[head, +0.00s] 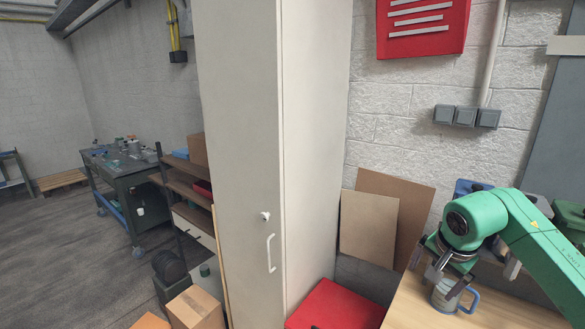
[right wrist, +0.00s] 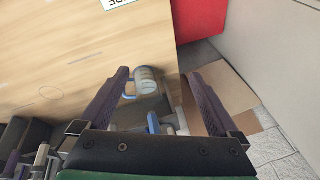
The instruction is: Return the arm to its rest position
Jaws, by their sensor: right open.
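My right arm comes in from the right in the head view. Its gripper (head: 441,278) points down over the near left part of the wooden table. A grey mug (head: 446,298) with a blue handle stands on the table just below and beside this gripper. In the right wrist view the gripper (right wrist: 157,75) has its two dark fingers wide apart. A pale, rounded thing (right wrist: 147,82), seemingly the mug, shows between them; I cannot tell whether a finger touches it. My left gripper is not in view.
The wooden table (head: 408,308) has its left edge close to my gripper. A red box (head: 335,305) and leaning brown boards (head: 368,228) are beyond that edge. A tall pale cabinet (head: 240,120) stands left of them. Green and blue bins are behind the arm.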

